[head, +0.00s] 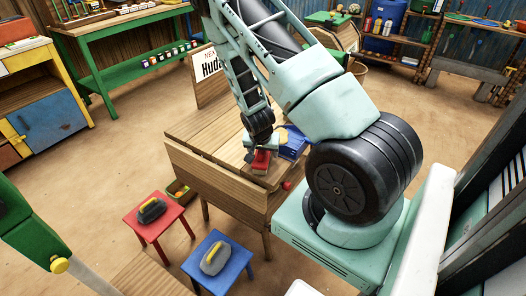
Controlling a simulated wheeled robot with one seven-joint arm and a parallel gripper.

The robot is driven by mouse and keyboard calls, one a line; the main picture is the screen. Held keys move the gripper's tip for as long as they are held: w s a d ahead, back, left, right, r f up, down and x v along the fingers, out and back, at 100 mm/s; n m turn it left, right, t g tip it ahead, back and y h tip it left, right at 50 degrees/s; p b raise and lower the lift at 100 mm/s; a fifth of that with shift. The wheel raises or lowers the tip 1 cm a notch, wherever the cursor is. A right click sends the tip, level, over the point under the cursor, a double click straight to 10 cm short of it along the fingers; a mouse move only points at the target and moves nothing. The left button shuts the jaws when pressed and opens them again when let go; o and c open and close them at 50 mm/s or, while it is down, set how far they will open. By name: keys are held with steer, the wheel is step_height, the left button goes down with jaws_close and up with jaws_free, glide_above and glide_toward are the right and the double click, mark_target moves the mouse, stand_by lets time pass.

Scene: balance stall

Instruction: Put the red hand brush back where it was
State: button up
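A small red object (261,162), which looks like the red hand brush, shows at the front right of the wooden table (205,142). My gripper (261,149) points down right at it from above. The fingers are small and partly hidden, so I cannot tell whether they are shut on it or whether it touches the tabletop. A blue item (294,142) lies just right of my gripper, partly hidden by my arm.
A red stool (158,214) and a blue stool (219,262) stand in front of the table, each bearing a grey object with a yellow handle. A small round red thing (287,185) is at the table's right edge. A sign (210,75) stands behind. Open floor lies left.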

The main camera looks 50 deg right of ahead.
steer(key=v, duration=1.2)
steer(key=shift+r, duration=0.15)
steer(key=s+a+r+n+y, duration=0.15)
steer(key=a+r+n, duration=0.3)
steer(key=a, duration=0.85)
steer(key=a+r+n+y, duration=0.35)
steer(key=a+n, duration=0.25)
steer(key=a, duration=0.7)
steer(key=s+a+r+n+g, duration=0.1)
steer(key=s+a+r+n, duration=0.2)
steer(key=s+a+n, duration=0.2)
steer(key=s+a+r+n+g, duration=0.1)
steer(key=s+a+r+n, duration=0.3)
steer(key=s, duration=0.5)
steer(key=shift+a+r+n, duration=0.3)
steer(key=shift+a+n, duration=0.15)
steer(key=shift+a, duration=0.6)
steer(key=shift+d, duration=0.1)
